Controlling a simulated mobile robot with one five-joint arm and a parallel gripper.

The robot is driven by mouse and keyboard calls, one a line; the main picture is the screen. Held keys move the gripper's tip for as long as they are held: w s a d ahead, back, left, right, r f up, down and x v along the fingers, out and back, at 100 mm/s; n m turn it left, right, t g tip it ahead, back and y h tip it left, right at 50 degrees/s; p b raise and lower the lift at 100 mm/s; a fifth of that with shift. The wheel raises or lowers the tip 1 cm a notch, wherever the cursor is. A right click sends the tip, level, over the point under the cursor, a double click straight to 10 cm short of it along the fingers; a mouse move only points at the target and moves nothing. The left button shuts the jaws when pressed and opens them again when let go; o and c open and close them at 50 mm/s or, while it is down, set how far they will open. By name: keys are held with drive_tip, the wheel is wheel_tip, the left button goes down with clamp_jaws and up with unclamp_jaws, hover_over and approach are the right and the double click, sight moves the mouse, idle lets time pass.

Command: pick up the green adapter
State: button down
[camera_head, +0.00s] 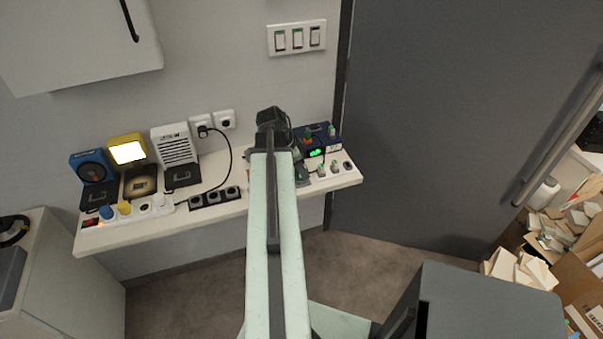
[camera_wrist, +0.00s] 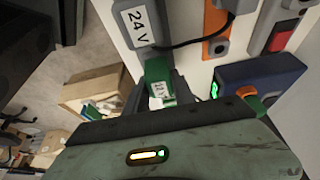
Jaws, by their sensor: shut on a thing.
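The green adapter (camera_wrist: 158,72) shows in the wrist view just beyond my gripper body, with a white label on its lower part. My gripper (camera_wrist: 161,100) is shut on it; the dark fingers are partly hidden behind the gripper body. In the head view my gripper (camera_head: 302,172) is at the right part of the white shelf, largely hidden by my own arm. I cannot clearly make out the held adapter there, nor whether it still touches the shelf.
A grey adapter marked 24 V (camera_wrist: 137,22) is close beyond the green one. A blue box with a green display (camera_wrist: 262,78) stands to the right. The shelf (camera_head: 225,210) also carries a power strip (camera_head: 128,216) and a white speaker-like box (camera_head: 174,146). A dark door (camera_head: 440,120) is right.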

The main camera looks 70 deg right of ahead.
drive_tip(key=shift+r, duration=0.1)
wheel_tip(320, 180, up, 10)
drive_tip(key=p, duration=1)
drive_tip(key=shift+s, duration=0.15)
